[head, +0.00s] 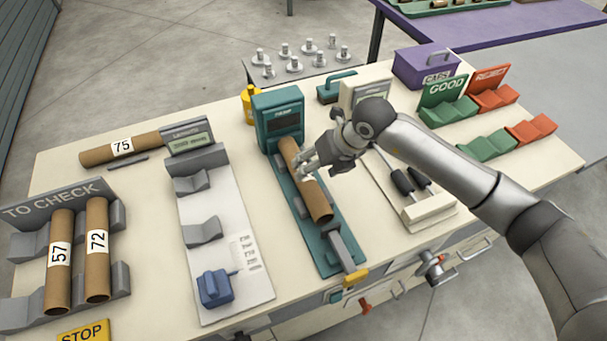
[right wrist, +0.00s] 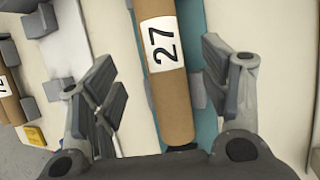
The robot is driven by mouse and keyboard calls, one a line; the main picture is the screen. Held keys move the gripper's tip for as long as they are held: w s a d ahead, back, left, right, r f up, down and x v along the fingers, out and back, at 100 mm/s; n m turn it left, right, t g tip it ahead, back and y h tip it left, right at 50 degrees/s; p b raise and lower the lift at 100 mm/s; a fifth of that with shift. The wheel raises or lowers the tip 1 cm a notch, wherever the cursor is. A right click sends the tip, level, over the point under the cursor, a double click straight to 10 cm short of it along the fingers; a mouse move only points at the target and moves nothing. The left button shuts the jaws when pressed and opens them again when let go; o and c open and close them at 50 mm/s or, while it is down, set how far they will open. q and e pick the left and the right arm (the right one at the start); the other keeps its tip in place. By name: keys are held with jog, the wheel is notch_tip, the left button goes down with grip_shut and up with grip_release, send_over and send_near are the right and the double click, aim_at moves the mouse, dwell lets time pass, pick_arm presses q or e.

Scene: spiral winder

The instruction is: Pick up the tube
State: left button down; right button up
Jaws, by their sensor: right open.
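A brown cardboard tube (head: 318,203) lies lengthwise on the teal fixture (head: 332,262) in the middle of the table. In the right wrist view the tube (right wrist: 172,95) carries a white label reading 27. My right gripper (head: 305,165) is over the tube's middle and partly hides the label in the head view. In the right wrist view its two fingers (right wrist: 165,88) are spread wide, one on each side of the tube, with gaps to it. My left gripper is in neither view.
Tubes 57 (head: 58,265) and 72 (head: 97,250) lie in the TO CHECK rack. Tube 75 (head: 105,152) lies at the back left. A length gauge (head: 228,255) stands left of the fixture, a scale with black-handled tools (head: 403,182) right of it. GOOD (head: 487,147) and REJECT (head: 532,128) cradles are at right.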

jog(key=shift+w+a+f, duration=0.15)
jog(key=shift+a+f, duration=0.15)
jog(key=shift+f, duration=0.35)
jog(key=shift+f+p, duration=0.25)
jog(key=shift+p, duration=0.15)
jog(key=p+x, duration=0.1)
jog(key=x, duration=0.2)
jog(key=shift+f, duration=0.25)
jog(key=shift+w+a+f+p, duration=0.2)
jog(key=shift+a+f+p, duration=0.1)
jog(key=shift+f, duration=0.25)
jog(key=shift+d, duration=0.1)
jog(key=c, duration=1.1)
jog(key=shift+r, duration=0.1)
